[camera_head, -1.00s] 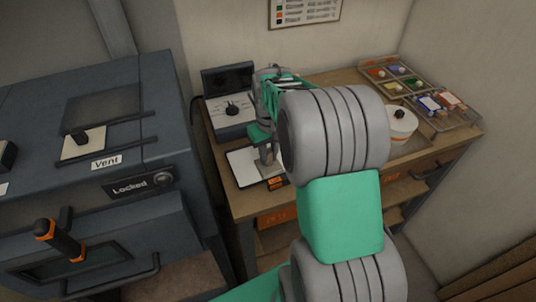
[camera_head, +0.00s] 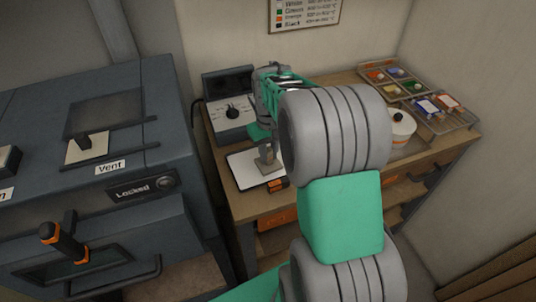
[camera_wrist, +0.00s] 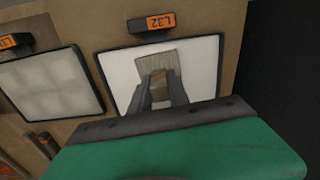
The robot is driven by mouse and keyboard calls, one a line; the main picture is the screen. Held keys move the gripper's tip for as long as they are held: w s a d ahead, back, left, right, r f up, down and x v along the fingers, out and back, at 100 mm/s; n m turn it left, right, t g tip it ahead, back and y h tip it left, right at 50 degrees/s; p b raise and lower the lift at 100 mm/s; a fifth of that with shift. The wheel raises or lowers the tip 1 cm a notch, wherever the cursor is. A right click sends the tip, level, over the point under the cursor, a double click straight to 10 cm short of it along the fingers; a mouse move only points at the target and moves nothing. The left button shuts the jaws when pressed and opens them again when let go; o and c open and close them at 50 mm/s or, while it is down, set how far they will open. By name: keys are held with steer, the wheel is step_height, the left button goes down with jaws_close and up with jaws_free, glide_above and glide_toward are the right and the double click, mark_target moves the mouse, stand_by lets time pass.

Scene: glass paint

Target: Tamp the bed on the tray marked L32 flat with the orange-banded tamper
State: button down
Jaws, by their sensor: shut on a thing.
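The tray marked L32 (camera_wrist: 205,65) has a dark rim, a pale bed and an orange tag reading L32 (camera_wrist: 158,21). The visible part of its bed looks smooth. My gripper (camera_wrist: 158,84) is shut on the tamper (camera_wrist: 160,58), whose grey-brown block is over the middle of this bed.
A second tray (camera_wrist: 48,85) beside it holds a bed patterned with squares. On the bench (camera_head: 245,207), a control box (camera_head: 232,113) stands behind the L32 tray. A white pot (camera_head: 401,130) and a rack of colours (camera_head: 398,78) are right. A kiln-like cabinet (camera_head: 90,130) stands left.

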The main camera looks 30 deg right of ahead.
steer(key=shift+r+p, duration=1.3)
steer(key=shift+r, duration=0.7)
